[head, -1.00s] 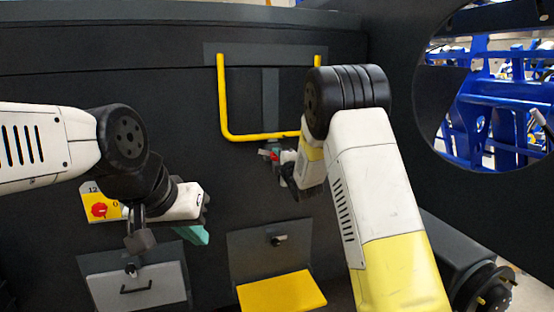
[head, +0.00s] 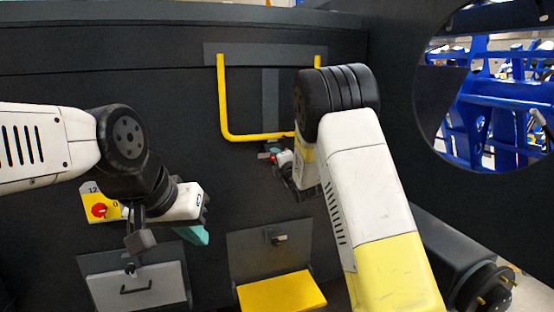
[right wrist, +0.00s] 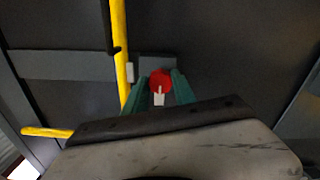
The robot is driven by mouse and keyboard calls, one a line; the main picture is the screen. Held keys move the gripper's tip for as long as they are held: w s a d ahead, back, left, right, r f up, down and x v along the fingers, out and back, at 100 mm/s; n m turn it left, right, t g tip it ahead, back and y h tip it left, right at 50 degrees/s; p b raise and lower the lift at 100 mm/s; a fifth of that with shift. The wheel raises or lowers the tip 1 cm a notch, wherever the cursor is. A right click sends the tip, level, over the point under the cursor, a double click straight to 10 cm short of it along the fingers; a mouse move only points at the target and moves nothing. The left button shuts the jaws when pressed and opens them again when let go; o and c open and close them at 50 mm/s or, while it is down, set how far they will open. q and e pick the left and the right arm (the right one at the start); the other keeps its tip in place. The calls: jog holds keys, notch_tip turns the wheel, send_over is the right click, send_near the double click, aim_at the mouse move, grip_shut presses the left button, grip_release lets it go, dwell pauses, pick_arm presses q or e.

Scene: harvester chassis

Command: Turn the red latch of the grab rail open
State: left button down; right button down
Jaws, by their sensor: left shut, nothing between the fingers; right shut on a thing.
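The yellow grab rail (head: 224,100) is a U-shaped bar on the dark wall, in the middle of the head view. The red latch (right wrist: 160,80) shows in the right wrist view as a red round piece with a pale strip, beside the yellow bar. My right gripper (right wrist: 161,92) has its two teal fingers on either side of the latch and is shut on it. In the head view the right gripper is at the rail's lower edge, mostly hidden by its own wrist and arm. My left gripper (head: 194,234) is shut and empty, low at the left, away from the rail.
A yellow plate with a red rotary knob (head: 99,210) is on the wall close behind my left wrist. Below are a grey panel with a handle (head: 135,288) and an open flap with a yellow face (head: 282,293). A round opening at right shows blue frames (head: 495,105).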

jog(key=shift+f, duration=0.1)
jog(key=c, duration=1)
grip_release()
jog(key=shift+c, duration=0.2)
jog(key=v, duration=0.7)
jog(key=shift+s, duration=0.35)
jog(key=shift+d, duration=0.1)
